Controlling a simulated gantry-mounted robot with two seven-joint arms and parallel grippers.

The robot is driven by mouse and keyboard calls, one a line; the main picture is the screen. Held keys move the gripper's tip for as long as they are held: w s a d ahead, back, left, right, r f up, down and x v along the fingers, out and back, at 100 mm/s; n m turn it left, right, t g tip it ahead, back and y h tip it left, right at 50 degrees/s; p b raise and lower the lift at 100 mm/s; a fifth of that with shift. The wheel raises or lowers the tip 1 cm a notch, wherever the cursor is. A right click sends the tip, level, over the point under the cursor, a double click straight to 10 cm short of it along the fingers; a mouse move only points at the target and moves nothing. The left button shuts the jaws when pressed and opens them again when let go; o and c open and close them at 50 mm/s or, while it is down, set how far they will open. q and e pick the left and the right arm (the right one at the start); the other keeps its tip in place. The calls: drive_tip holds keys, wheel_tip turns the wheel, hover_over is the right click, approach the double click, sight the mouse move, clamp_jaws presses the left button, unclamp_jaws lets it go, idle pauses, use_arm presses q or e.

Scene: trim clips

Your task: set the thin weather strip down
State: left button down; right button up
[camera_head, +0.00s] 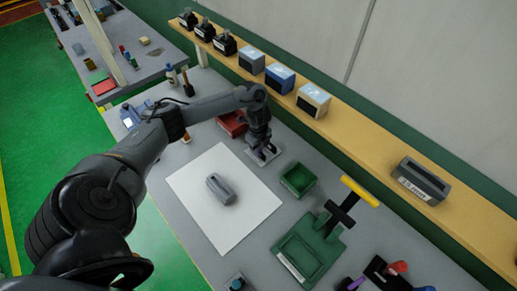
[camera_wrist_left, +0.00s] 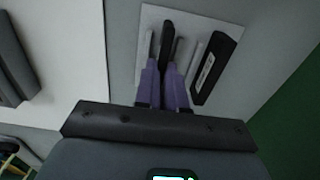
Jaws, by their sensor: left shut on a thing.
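My left gripper (camera_head: 262,154) is low over a small pale plate (camera_head: 251,158) at the back of the bench. In the left wrist view its purple fingers (camera_wrist_left: 166,68) are close together on a thin dark strip (camera_wrist_left: 167,38), which I take for the weather strip. The strip's far end shows beyond the fingertips, over the pale plate (camera_wrist_left: 205,22). Whether it touches the plate I cannot tell. Thin grey strips and a black labelled block (camera_wrist_left: 215,68) are beside it on the plate. My right gripper is not in view.
A white sheet (camera_head: 195,185) bears a grey slotted block (camera_head: 221,189). A red bin (camera_head: 232,124) is behind the gripper, a green tray (camera_head: 298,179) to its right. A green fixture with a yellow handle (camera_head: 360,190) stands further right. A wooden shelf (camera_head: 350,130) runs along the wall.

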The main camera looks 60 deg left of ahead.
use_arm(q)
drive_tip(key=shift+f, duration=0.1)
drive_tip(key=c, duration=1.7)
unclamp_jaws()
drive_tip(key=shift+f, duration=0.1)
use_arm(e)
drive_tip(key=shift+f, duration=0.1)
use_arm(q)
drive_tip(key=o, duration=0.5)
drive_tip(key=shift+r, duration=0.2)
wheel_tip(320, 180, up, 12)
drive_tip(key=p, duration=0.5)
drive_tip(key=shift+p, duration=0.35)
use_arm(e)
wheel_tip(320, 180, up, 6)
